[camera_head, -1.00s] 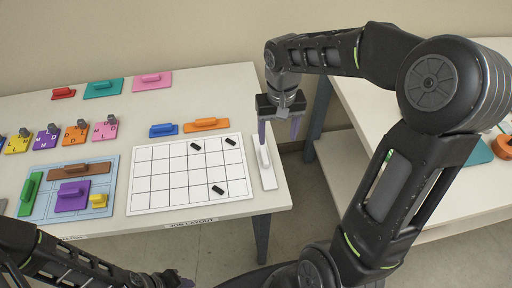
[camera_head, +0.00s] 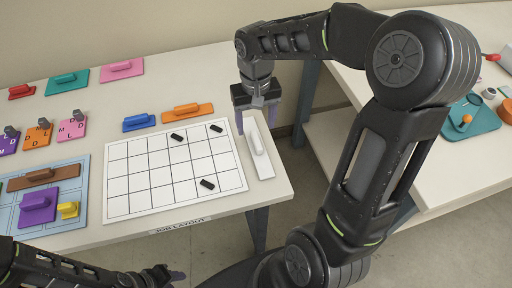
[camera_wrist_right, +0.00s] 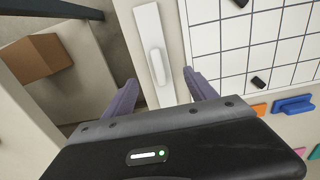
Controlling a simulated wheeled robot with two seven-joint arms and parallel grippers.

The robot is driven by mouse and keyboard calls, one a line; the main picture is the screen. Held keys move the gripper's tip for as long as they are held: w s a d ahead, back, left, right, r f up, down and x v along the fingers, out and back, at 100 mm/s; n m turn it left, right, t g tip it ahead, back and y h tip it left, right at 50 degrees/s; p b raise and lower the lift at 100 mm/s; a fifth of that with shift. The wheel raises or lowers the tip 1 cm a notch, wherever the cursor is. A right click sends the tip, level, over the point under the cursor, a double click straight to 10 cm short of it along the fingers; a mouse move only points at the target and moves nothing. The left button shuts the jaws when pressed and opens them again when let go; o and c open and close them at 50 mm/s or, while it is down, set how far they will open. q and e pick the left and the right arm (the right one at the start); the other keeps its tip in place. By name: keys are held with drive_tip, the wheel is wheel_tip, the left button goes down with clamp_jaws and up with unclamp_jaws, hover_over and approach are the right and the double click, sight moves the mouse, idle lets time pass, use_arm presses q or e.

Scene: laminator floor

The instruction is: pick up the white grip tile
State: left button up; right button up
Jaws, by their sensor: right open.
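The white grip tile (camera_head: 265,172) is a long white plate with a raised white handle. It lies at the right edge of the table, beside the gridded sheet. My right gripper (camera_head: 257,120) is open above its far end.
The gridded sheet (camera_head: 120,190) with several black pieces lies left of the tile. Blue (camera_head: 139,123) and orange (camera_head: 187,112) grip tiles lie behind the sheet. A second table (camera_head: 440,180) stands to the right across a gap. A brown box (camera_wrist_right: 35,57) shows in the wrist view.

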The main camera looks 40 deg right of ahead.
sight(257, 140)
drive_tip(key=shift+f, duration=1.25)
drive_tip(key=shift+d+f+p, duration=0.1)
drive_tip(key=shift+f+p, duration=0.4)
drive_tip(key=shift+f, duration=2.15)
drive_tip(key=shift+c, duration=0.5)
clamp_jaws()
